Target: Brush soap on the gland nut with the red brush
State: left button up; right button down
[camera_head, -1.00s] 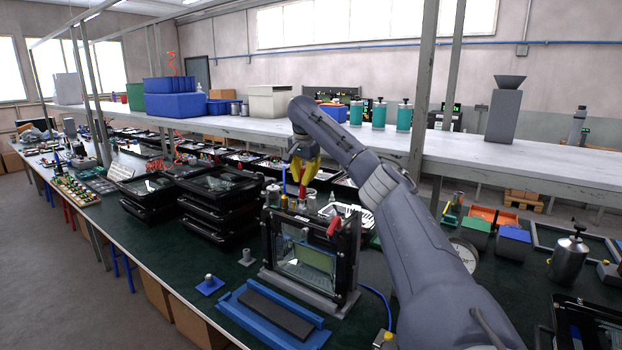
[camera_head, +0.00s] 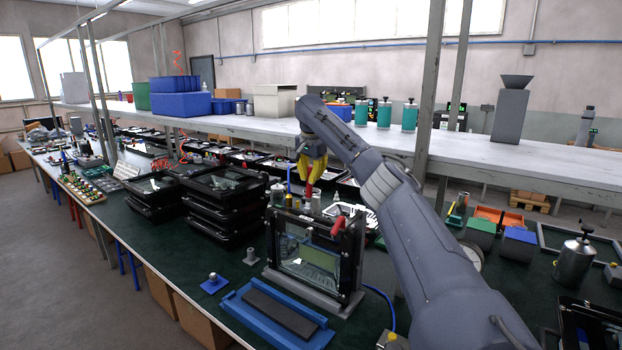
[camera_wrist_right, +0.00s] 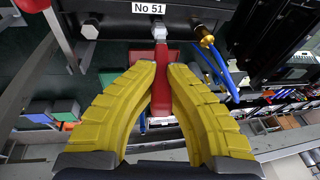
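My right gripper (camera_head: 309,182) has yellow fingers and points down over the top edge of a black floodlight housing (camera_head: 350,250). Its fingers are closed on the red brush (camera_wrist_right: 165,75), which shows between the fingertips in the right wrist view. A pale grey hex-shaped piece (camera_wrist_right: 158,31) is at the brush's far end; I cannot tell whether it belongs to the brush or the housing. A brass fitting with a blue cable, which looks like the gland nut (camera_wrist_right: 207,40), is beside the brush and apart from it. My left gripper is not in view.
Stacked black housings (camera_head: 225,205) stand left of the upright housing. A blue tray (camera_head: 235,308) lies in front. A red-handled clamp (camera_head: 337,228) is at the housing's right. A metal soap-like can (camera_head: 573,262) stands far right. A shelf (camera_head: 480,160) runs behind.

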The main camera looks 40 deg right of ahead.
jog(key=shift+r, duration=3.95)
